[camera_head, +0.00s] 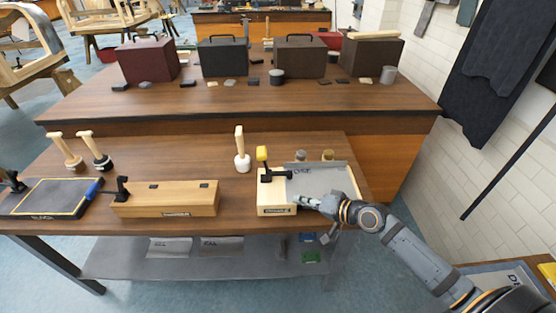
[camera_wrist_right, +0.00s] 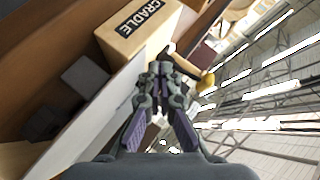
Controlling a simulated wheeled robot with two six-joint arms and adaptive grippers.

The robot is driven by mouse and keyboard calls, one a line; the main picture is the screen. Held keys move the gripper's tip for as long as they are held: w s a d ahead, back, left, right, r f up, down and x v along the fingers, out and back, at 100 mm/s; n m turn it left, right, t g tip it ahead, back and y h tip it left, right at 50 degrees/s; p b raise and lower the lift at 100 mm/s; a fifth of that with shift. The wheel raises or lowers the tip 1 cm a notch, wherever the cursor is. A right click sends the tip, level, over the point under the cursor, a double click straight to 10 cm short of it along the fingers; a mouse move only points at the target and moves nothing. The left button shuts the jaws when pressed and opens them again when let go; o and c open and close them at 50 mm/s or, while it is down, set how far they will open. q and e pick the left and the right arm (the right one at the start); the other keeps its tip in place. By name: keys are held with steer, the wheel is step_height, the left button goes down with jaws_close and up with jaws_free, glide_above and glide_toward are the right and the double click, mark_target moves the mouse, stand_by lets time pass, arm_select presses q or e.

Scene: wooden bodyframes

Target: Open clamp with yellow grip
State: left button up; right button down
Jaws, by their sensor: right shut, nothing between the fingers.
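The clamp (camera_head: 267,175) is a black clamp at the left side of a light wooden cradle box (camera_head: 277,210). Its yellow grip (camera_head: 262,153) stands upright on the clamp's left end. In the wrist view the yellow grip (camera_wrist_right: 207,82) shows just right of my fingers, and a dark clamp part lies beyond the fingertips. The box's end with the CRADLE label (camera_wrist_right: 145,17) is at the top. My right gripper (camera_head: 300,201) is over the front part of the box, right of and nearer than the clamp. It is shut and empty; its fingertips (camera_wrist_right: 160,68) meet. My left gripper is out of view.
A wooden box (camera_head: 165,200) with a black clamp and blue grip (camera_head: 94,189) stands left. A mallet (camera_head: 242,158) stands behind, left of the yellow grip. Bare bench (camera_head: 237,190) lies between the two boxes.

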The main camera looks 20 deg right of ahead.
steer(key=w+d+r+m+t, duration=0.2)
steer(key=r+m, duration=0.1)
steer(key=r, duration=0.2)
steer(key=w+d+r+m+t, duration=0.1)
steer(key=w+d+r+m, duration=0.15)
steer(key=r, duration=0.25)
steer(key=p, duration=0.2)
glide_toward(266, 150)
steer(key=w+d, duration=0.2)
steer(key=w, duration=0.2)
steer(key=a, duration=0.1)
steer(key=w+a+f+p, duration=0.1)
steer(key=a, duration=0.2)
steer(key=shift+w+a+f, duration=0.15)
steer(key=shift+w+f, duration=0.1)
steer(key=shift+f, duration=0.15)
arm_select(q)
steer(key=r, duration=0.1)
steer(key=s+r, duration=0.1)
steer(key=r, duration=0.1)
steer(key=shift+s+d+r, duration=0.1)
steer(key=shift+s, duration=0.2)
arm_select(e)
steer(key=shift+f, duration=0.1)
steer(key=shift+w, duration=0.1)
